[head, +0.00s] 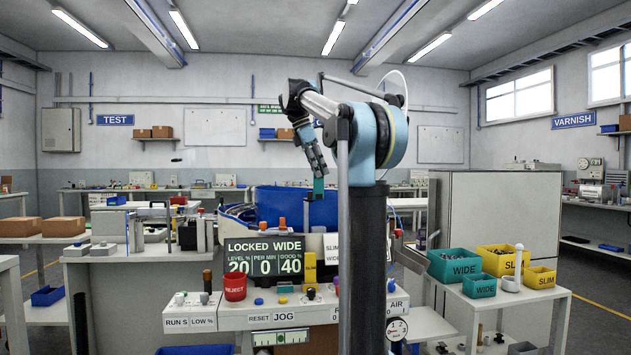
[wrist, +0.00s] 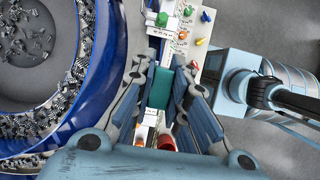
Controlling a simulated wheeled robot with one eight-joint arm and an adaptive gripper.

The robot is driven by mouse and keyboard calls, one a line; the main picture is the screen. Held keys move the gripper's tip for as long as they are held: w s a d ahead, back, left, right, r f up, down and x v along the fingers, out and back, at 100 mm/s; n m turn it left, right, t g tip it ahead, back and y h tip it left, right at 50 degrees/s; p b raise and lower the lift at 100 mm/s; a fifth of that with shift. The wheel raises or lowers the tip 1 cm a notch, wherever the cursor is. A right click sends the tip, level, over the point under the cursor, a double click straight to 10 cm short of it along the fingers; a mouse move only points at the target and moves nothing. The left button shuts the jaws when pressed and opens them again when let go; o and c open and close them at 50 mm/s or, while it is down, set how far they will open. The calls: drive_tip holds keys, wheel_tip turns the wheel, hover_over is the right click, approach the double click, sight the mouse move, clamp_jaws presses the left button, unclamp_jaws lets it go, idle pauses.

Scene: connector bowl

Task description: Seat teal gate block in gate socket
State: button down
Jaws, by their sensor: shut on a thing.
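The teal gate block (head: 319,186) is a small upright piece hanging under my gripper (head: 317,172), in front of the blue bowl. In the wrist view the teal block (wrist: 160,88) sits between the two fingers of my gripper (wrist: 166,78), which is shut on it. The block is held in the air above the feeder's front area. I cannot make out the gate socket with certainty in either view; the block and fingers cover part of the track below.
The blue feeder bowl (wrist: 120,60), holding many small connectors, lies left in the wrist view. A display (head: 264,257) reads LOCKED WIDE. A red reject cup (head: 235,287) and a yellow block (head: 310,268) stand on the console. Teal and yellow bins (head: 454,265) stand at right.

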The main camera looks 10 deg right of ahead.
sight(319, 193)
drive_tip(key=shift+w+a+f, duration=0.1)
drive_tip(key=shift+w+f, duration=0.1)
drive_tip(key=shift+f, duration=0.55)
drive_tip(key=shift+w+f, duration=0.15)
drive_tip(key=shift+f, duration=0.6)
drive_tip(key=shift+f, duration=2.85)
drive_tip(key=shift+s+f, duration=0.1)
drive_tip(key=shift+f, duration=2.1)
drive_tip(key=c, duration=1.5)
unclamp_jaws()
drive_tip(key=v, duration=1.1)
drive_tip(key=shift+r, duration=0.4)
